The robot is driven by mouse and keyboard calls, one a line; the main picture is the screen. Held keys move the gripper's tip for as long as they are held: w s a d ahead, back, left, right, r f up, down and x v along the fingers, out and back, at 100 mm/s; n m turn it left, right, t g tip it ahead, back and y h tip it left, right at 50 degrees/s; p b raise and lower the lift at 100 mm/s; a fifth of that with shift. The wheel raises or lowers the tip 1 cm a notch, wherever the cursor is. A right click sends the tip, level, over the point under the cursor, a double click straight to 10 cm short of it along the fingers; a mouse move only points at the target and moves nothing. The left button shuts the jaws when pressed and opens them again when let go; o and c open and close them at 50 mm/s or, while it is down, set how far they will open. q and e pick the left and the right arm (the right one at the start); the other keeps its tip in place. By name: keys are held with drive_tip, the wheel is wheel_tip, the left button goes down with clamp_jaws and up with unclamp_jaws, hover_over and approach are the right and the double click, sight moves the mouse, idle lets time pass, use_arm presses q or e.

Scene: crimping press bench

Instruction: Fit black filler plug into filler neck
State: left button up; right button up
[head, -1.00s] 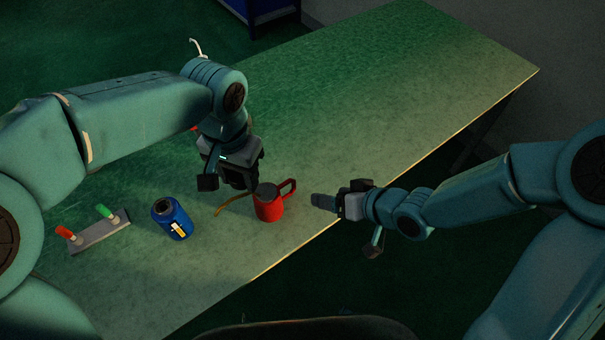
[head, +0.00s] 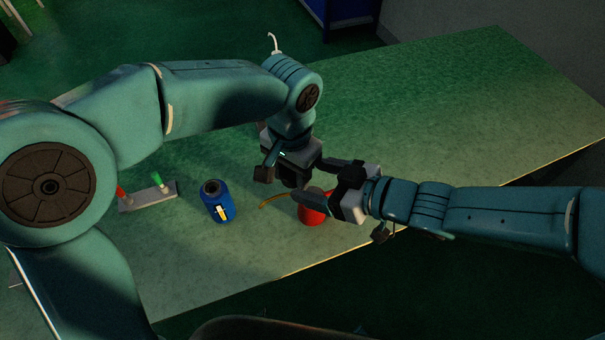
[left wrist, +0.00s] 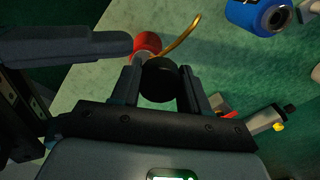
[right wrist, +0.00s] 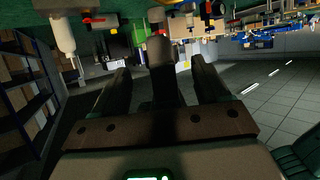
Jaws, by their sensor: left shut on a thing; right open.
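The black filler plug (left wrist: 158,80) is round and sits between the fingers of my left gripper (left wrist: 157,92), which is shut on it. The red can (head: 312,215) has a thin curved brass spout (left wrist: 184,40). In the left wrist view the red can (left wrist: 146,42) shows just past the plug; I cannot tell whether they touch. In the head view my left gripper (head: 283,180) is just behind and left of the can. My right gripper (head: 322,182) is open, its fingers over and around the can's upper part. The filler neck and the can's handle are hidden.
A blue bottle (head: 217,207) stands left of the can. The bench (head: 440,110) is clear at the back right. Its front edge runs close beside the can.

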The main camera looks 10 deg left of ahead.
sight(292, 178)
use_arm(q)
drive_tip(key=shift+s+r, duration=0.1)
drive_tip(key=shift+s, duration=0.05)
use_arm(e)
drive_tip(key=x, duration=0.3)
drive_tip(key=shift+a+f, duration=0.1)
drive_tip(key=shift+a, duration=0.2)
drive_tip(key=shift+w+a+f, duration=0.15)
drive_tip(key=shift+w+a, duration=0.1)
drive_tip(key=shift+a, duration=0.05)
drive_tip(key=shift+s, duration=0.1)
drive_tip(key=shift+c, duration=0.9)
drive_tip(key=c, duration=0.9)
use_arm(q)
drive_tip(key=o, duration=1.1)
use_arm(e)
drive_tip(key=shift+c, duration=0.2)
use_arm(q)
wheel_tip(292, 178, up, 12)
drive_tip(key=shift+d, duration=0.1)
